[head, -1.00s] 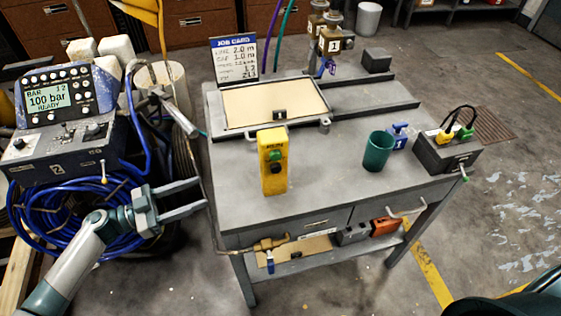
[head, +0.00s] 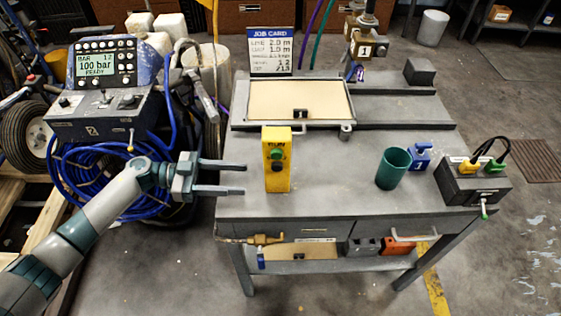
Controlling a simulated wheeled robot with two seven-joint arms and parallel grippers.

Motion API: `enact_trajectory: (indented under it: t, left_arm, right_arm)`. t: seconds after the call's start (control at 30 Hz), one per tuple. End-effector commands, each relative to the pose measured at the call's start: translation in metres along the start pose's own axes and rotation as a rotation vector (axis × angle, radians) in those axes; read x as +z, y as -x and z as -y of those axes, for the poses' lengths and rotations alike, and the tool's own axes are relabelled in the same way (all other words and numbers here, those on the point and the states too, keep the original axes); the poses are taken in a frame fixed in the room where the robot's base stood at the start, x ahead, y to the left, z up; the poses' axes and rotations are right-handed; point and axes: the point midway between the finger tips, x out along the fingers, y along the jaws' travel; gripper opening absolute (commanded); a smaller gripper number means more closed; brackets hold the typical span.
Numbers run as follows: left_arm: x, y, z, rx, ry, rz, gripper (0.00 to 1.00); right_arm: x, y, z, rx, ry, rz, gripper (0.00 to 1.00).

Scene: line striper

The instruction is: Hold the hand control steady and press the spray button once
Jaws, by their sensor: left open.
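The hand control (head: 277,160) is a yellow upright box near the front left of the grey workbench. A green button (head: 277,154) and a dark button (head: 277,167) are on its front face, under dark lettering. My left gripper (head: 244,177) is open, its two fingers pointing right toward the hand control. The fingertips are just left of the box, with a small gap in the picture; the gap in depth is hard to judge. Nothing is between the fingers. My right gripper is not in view.
On the workbench (head: 340,201) stand a green cup (head: 393,168), a blue block (head: 422,156) and a grey box with yellow and green plugs (head: 472,181). A framed board (head: 300,100) and job card (head: 270,52) are behind. The machine with a display (head: 100,95) is left.

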Motion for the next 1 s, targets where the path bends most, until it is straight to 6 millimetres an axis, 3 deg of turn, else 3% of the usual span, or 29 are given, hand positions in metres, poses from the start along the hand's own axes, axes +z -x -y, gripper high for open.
enact_trajectory:
  t: [0.47, 1.0]
  left_arm:
    - [0.000, -0.014, 0.000, 0.000, 0.000, -0.003, 0.50]
    - [-0.003, -0.071, 0.000, 0.000, 0.000, -0.002, 0.50]
  right_arm:
    - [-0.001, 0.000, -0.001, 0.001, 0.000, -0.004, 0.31]
    - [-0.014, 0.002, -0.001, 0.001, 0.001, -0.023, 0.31]
